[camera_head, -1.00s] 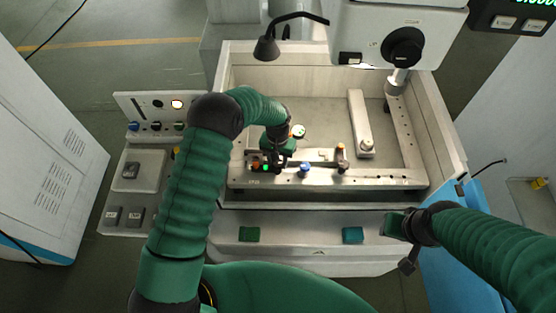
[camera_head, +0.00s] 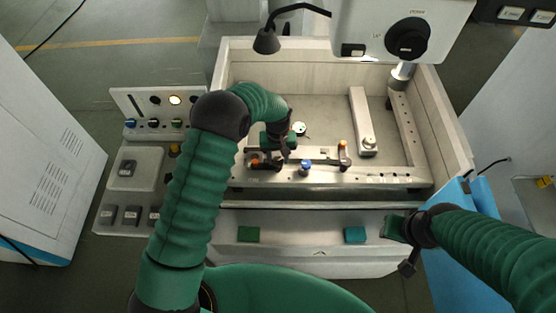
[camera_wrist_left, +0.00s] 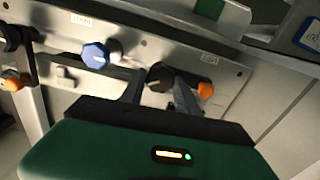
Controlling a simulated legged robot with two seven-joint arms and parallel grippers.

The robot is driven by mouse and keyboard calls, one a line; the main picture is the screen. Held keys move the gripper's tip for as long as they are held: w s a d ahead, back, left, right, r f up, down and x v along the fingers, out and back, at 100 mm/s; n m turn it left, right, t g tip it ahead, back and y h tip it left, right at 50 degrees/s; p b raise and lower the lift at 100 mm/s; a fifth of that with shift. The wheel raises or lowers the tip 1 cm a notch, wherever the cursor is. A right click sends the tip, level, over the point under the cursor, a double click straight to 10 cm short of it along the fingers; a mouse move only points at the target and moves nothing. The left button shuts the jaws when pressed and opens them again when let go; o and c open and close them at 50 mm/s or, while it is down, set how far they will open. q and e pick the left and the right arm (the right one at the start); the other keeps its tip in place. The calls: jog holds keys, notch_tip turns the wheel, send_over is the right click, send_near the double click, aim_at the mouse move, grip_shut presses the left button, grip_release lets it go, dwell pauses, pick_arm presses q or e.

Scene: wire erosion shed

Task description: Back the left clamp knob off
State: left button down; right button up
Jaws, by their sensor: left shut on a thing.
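The left clamp lies on the near rail of the machine's tank, with an orange tip (camera_head: 254,162) and a black knob (camera_wrist_left: 160,75). In the left wrist view its orange tip (camera_wrist_left: 205,90) is just right of the knob. My left gripper (camera_head: 278,160) is down at this clamp. In the left wrist view its two fingers (camera_wrist_left: 160,92) are on either side of the black knob, shut on it. The fingers partly hide the knob and clamp. My right gripper (camera_head: 396,229) is over the front ledge at right, away from the clamps; its fingers are unclear.
A blue knob (camera_head: 305,167) sits on the rail beside the left clamp. The right clamp (camera_head: 344,158), also orange-tipped, is further right. A lamp (camera_head: 267,42) and the machine head (camera_head: 396,30) overhang the tank. A control panel (camera_head: 150,112) stands left.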

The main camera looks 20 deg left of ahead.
pick_arm(q)
jog(key=n+b, duration=0.2)
jog(key=n, duration=0.1)
jog(key=shift+f+n, duration=0.1)
jog(key=shift+n, duration=0.2)
jog(key=n+b, duration=0.1)
jog(key=n, duration=0.3)
jog(key=shift+n, duration=0.3)
jog(key=n, duration=0.9)
jog(key=shift+r, duration=0.2)
jog(key=shift+w, duration=0.1)
jog(key=c, duration=1.1)
grip_release()
jog(key=shift+o, duration=1)
jog(key=shift+d, duration=0.1)
